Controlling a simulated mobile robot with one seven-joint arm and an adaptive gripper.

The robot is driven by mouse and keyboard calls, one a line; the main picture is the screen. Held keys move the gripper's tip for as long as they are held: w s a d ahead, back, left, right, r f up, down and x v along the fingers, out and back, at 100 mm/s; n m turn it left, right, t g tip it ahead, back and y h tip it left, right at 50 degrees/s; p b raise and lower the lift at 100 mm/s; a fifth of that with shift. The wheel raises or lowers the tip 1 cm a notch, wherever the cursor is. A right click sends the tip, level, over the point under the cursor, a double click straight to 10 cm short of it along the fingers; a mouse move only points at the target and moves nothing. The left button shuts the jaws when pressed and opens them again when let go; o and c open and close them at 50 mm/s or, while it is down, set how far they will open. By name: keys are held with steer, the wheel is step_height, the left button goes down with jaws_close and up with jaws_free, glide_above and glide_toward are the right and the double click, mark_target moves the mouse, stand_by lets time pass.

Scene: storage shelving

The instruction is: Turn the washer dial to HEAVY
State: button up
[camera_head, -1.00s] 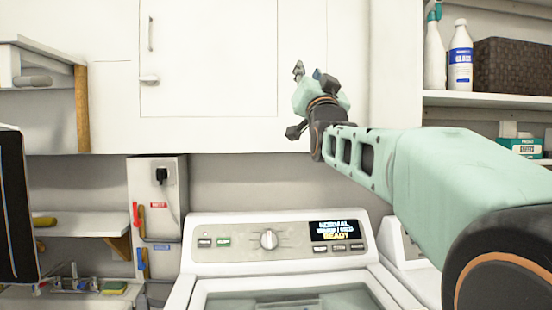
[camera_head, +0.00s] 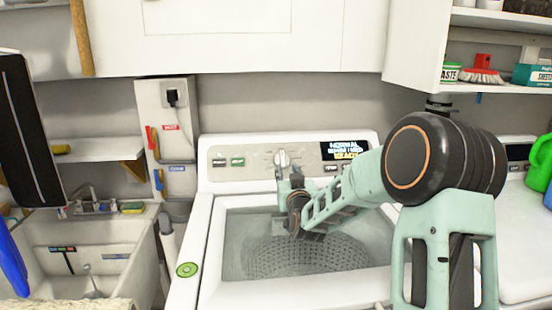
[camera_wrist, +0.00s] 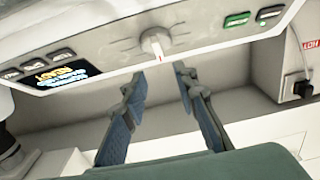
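The washer (camera_head: 205,215) stands below the cabinets with its control panel (camera_head: 215,175) at the back. The round white dial (camera_head: 281,158) is at the panel's middle, left of a lit display (camera_head: 345,150); the readable text includes NORMAL and READY. In the wrist view the dial (camera_wrist: 156,42) has a small red mark on its handle, and the panel appears upside down. My gripper (camera_head: 288,178) is just below and in front of the dial. In the wrist view its two blue fingers (camera_wrist: 161,75) are apart, with nothing between them, and the dial lies beyond their tips.
Push buttons (camera_head: 229,162) flank the dial on the panel. White cabinets (camera_head: 240,40) hang above. A sink (camera_head: 90,250) is at left and a green bottle (camera_head: 540,165) at right. The washer's glass lid (camera_head: 240,235) lies under my arm.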

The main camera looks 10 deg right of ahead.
mark_target(282, 156)
steer(key=w, duration=1)
steer(key=shift+w+p, duration=0.15)
steer(key=shift+p, duration=0.2)
steer(key=shift+c, duration=0.3)
jaws_close()
